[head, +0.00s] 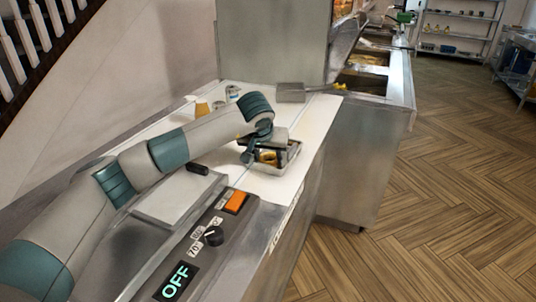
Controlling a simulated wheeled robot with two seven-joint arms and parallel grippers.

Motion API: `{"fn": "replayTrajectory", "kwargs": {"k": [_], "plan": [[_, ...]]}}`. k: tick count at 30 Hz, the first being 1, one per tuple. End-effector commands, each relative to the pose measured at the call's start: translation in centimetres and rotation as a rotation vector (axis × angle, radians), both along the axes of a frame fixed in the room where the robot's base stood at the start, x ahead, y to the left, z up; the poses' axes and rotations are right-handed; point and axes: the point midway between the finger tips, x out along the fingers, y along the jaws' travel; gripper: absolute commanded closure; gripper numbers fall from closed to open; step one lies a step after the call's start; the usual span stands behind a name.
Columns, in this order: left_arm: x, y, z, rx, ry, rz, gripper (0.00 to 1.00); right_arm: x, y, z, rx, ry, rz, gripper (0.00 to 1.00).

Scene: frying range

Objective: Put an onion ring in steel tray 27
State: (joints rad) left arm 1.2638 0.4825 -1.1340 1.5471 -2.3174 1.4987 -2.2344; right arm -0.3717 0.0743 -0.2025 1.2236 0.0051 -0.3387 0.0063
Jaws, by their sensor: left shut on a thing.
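A small steel tray (293,157) stands on the white worktop; I cannot read a number on it. A golden-brown onion ring (267,157) shows at the tray, just below my left gripper. My left gripper (257,153) is over the tray's left part, pointing down, and is shut on the onion ring. The gripper hides part of the tray and its contents. I cannot tell whether the ring touches the tray floor. My right gripper is not in view.
A control panel with an orange switch (236,202) and a black knob (214,236) lies in front. A flat metal scoop (292,92) and small containers (232,92) are behind the tray. Fryer basins (362,82) stand farther back. The worktop right of the tray is narrow.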

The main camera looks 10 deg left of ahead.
Motion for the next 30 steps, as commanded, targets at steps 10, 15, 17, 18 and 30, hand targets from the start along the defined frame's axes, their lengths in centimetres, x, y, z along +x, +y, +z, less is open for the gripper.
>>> {"fn": "replayTrajectory", "kwargs": {"k": [10, 15, 17, 18, 30], "plan": [[0.02, -0.02, -0.24, 0.0, -0.001, 0.0, 0.66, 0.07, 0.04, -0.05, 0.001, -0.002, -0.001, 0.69], [0.01, -0.02, -0.3, 0.0, 0.0, 0.0, 0.45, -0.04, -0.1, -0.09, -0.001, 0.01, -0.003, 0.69], [0.01, -0.02, -0.3, 0.0, 0.0, 0.0, 0.45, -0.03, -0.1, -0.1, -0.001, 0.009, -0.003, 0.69], [0.01, -0.01, -0.3, 0.0, 0.0, 0.0, 0.45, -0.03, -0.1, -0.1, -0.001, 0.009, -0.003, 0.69], [-0.36, -0.06, 0.56, -0.002, -0.003, -0.001, 0.45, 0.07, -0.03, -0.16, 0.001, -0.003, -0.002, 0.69]]}}
